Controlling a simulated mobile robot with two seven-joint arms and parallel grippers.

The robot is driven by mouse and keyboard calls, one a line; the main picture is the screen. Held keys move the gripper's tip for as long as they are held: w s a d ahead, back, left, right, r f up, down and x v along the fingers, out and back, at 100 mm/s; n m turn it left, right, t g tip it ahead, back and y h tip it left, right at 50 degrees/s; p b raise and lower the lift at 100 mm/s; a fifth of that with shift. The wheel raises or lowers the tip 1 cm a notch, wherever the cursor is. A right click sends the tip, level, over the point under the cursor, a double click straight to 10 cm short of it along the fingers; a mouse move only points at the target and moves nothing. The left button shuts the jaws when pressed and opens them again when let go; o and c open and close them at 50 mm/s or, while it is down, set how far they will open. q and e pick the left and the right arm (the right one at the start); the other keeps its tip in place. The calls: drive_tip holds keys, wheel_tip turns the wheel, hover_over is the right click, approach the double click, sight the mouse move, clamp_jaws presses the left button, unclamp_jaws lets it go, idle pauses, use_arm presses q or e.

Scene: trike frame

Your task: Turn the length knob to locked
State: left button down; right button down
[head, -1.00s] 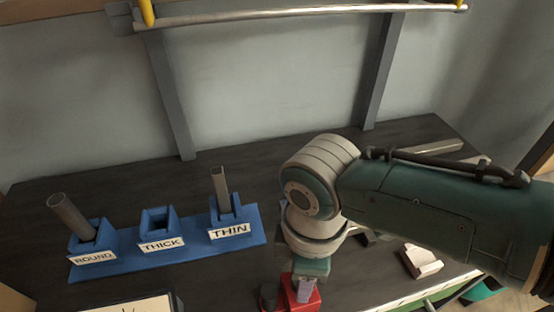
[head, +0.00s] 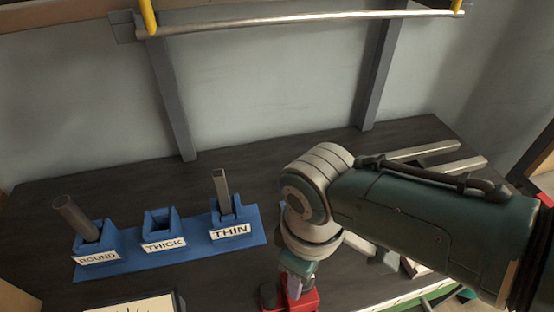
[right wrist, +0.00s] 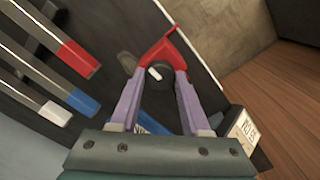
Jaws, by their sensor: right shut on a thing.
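The length knob (right wrist: 160,72) is black with a white mark, seen between my purple fingers in the right wrist view. It sits against a red body (right wrist: 166,45). My right gripper (right wrist: 158,78) is shut on the knob, one finger on each side. In the head view the red body (head: 306,302) shows at the bottom edge, under my right gripper (head: 293,288), and the knob cannot be made out there. My left gripper is not in view.
A blue rack (head: 190,252) with slots labelled ROUND, THICK and THIN stands left on the dark bench (head: 130,194). Tubes stand in ROUND and THIN; THICK is empty. Grey bars (head: 425,151) lie at the right. Bars with red, blue and white ends show in the wrist view.

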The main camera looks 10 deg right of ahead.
drive_tip(key=shift+c, duration=1.9)
unclamp_jaws()
wheel_tip(320, 180, up, 10)
drive_tip(key=p, duration=0.4)
drive_tip(key=shift+p, duration=0.3)
